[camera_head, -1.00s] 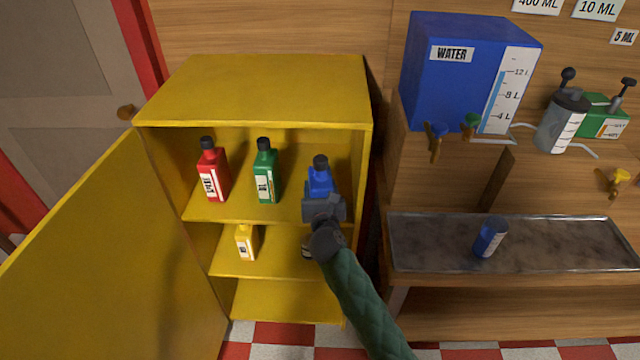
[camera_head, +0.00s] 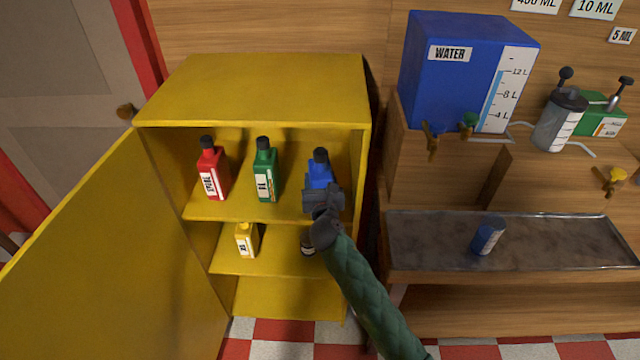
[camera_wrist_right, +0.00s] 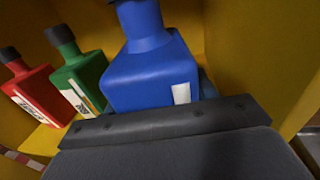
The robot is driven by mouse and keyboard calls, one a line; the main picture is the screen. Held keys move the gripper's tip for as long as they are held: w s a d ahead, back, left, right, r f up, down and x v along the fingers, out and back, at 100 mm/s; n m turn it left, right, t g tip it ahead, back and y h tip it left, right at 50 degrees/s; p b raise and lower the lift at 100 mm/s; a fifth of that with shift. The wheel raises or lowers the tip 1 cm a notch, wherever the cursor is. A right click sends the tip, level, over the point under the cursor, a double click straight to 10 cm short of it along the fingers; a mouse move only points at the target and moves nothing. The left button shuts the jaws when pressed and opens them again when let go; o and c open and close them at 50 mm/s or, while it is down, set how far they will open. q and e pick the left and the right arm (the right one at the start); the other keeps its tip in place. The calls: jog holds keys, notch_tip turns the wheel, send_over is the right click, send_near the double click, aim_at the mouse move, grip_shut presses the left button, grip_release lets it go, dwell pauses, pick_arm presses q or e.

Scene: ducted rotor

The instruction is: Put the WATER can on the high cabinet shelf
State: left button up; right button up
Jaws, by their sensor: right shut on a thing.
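A blue can with a dark cap (camera_head: 320,172) is at the right of the yellow cabinet's high shelf (camera_head: 232,210), upright or nearly so. Most of its label is hidden, so I cannot read WATER on it. My right gripper (camera_head: 322,198) is shut on this can from the front. In the right wrist view the blue can (camera_wrist_right: 152,75) stands just beyond the dark gripper body, with a corner of a white label showing. The gripper hides its base, so I cannot tell whether it touches the shelf. My left gripper is not in view.
A red can (camera_head: 212,172) and a green can (camera_head: 265,172) stand left on the same shelf. A yellow can (camera_head: 246,240) and a partly hidden one are below. The cabinet door (camera_head: 110,260) is open. A blue cup (camera_head: 488,236) stands on the tray (camera_head: 560,240) at right.

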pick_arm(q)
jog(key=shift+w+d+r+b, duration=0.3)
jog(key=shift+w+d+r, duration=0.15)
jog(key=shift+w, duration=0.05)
pick_arm(e)
jog(key=w+f, duration=0.1)
jog(key=w, duration=0.9)
jog(key=shift+w, duration=0.3)
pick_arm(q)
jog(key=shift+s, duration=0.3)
pick_arm(e)
jog(key=shift+f, duration=0.1)
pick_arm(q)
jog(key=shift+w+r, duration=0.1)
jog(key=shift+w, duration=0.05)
pick_arm(e)
jog(key=shift+f, duration=0.1)
dwell(0.5)
